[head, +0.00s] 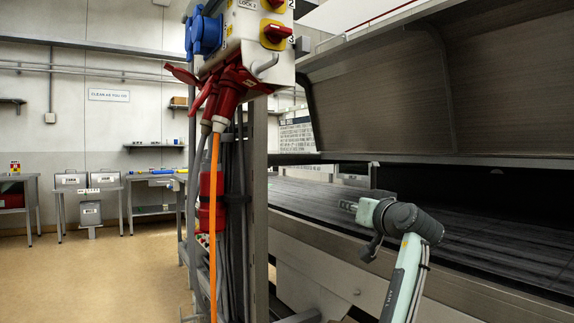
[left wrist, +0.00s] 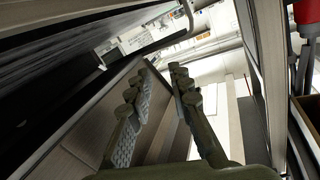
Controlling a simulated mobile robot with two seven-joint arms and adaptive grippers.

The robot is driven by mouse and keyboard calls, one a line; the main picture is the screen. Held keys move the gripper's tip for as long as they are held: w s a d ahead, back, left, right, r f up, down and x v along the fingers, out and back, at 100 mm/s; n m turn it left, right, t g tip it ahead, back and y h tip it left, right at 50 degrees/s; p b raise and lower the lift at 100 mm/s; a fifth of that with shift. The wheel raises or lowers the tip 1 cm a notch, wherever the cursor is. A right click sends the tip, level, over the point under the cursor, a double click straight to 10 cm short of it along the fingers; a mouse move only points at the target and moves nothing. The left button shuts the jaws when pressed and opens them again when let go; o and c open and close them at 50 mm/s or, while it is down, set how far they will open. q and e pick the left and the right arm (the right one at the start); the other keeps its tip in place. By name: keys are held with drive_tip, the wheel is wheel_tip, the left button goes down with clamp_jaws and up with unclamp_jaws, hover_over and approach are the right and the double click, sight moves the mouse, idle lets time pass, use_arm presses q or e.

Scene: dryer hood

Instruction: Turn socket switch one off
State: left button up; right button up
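The socket box (head: 245,42) is a grey-white unit on a post, cut off by the top edge of the head view. One red-and-yellow rotary switch (head: 276,33) sits on its face beside a label that reads 3. Another red-and-yellow switch (head: 275,4), beside a label 2, is partly cut off above it. No switch labelled 1 shows. My left gripper (head: 349,206) is right of and below the box, over the dryer's edge. In the left wrist view its two fingers (left wrist: 163,78) are apart with nothing between them. My right gripper is not in view.
A blue socket (head: 205,34) and red plugs (head: 228,92) with hanging cables are on the box. An orange cable (head: 213,220) runs down the post (head: 259,200). The dryer hood (head: 400,90) is raised at the right. Open floor (head: 110,270) lies left.

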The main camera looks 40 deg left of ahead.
use_arm(q)
drive_tip(key=s+d+r+n+y, duration=0.1)
drive_tip(key=s+r+n+y, duration=0.15)
drive_tip(key=r, duration=0.75)
drive_tip(key=s+d+r+n+y, duration=0.15)
drive_tip(key=s+r, duration=0.25)
drive_tip(key=r, duration=0.7)
drive_tip(key=s+d+r+n+g+y, duration=0.2)
drive_tip(key=s+r+n+g+y, duration=0.55)
drive_tip(key=s+r, duration=1.35)
drive_tip(key=w+a+r+n+t+h+p, duration=0.1)
drive_tip(key=w+a+r+h, duration=0.1)
drive_tip(key=a, duration=0.4)
wheel_tip(320, 180, up, 2)
drive_tip(key=shift+w+a+r+h, duration=0.15)
drive_tip(key=shift+w+a+h, duration=0.2)
drive_tip(key=shift+w, duration=0.45)
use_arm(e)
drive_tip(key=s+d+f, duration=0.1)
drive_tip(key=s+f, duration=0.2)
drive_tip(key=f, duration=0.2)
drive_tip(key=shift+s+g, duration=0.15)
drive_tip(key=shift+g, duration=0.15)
use_arm(q)
drive_tip(key=shift+c, duration=0.6)
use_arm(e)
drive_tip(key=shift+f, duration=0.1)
use_arm(q)
clamp_jaws()
